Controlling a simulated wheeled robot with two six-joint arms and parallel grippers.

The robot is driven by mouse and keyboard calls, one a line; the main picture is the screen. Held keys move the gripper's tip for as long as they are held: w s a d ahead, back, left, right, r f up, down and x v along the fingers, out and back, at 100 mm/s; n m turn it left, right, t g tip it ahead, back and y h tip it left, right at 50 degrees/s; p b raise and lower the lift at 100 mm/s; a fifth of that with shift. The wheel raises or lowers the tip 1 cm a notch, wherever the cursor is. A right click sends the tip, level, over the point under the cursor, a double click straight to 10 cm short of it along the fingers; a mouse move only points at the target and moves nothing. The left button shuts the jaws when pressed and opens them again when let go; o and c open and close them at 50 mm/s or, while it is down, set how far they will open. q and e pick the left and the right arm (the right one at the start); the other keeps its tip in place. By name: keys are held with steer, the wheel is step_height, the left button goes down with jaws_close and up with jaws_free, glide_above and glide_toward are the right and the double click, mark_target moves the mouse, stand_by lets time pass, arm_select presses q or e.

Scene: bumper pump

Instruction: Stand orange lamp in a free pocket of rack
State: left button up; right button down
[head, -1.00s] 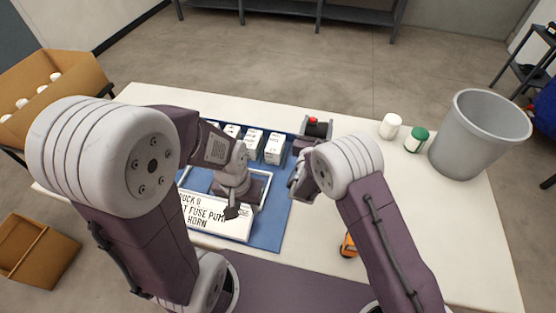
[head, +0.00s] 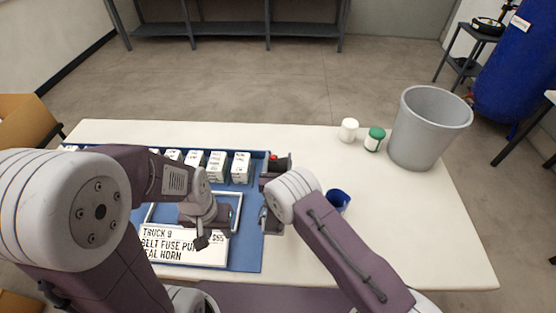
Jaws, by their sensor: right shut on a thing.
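In the head view my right gripper (head: 270,178) is at the right edge of the blue tray. It is shut, apparently on a black thing with a red part (head: 283,163), which shows just beyond it. I cannot make out that thing's full shape. No clearly orange lamp shows now; my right arm hides part of the table. My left gripper (head: 203,238) is over the white sign card, and its opening cannot be made out. Several white labelled boxes (head: 217,165) stand in a row along the tray's back. I cannot tell which pockets are free.
The blue tray (head: 250,235) holds a light wire frame (head: 238,212) and the sign card (head: 180,245). A blue cup (head: 338,199) stands right of my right wrist. A white bottle (head: 349,130), a green-capped bottle (head: 374,139) and a grey bin (head: 428,128) stand at the back right.

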steer(key=shift+c, duration=2)
jaws_free()
steer(key=shift+f, duration=0.1)
steer(key=shift+r, duration=0.3)
steer(key=s, duration=1.2)
steer(key=shift+f, duration=0.15)
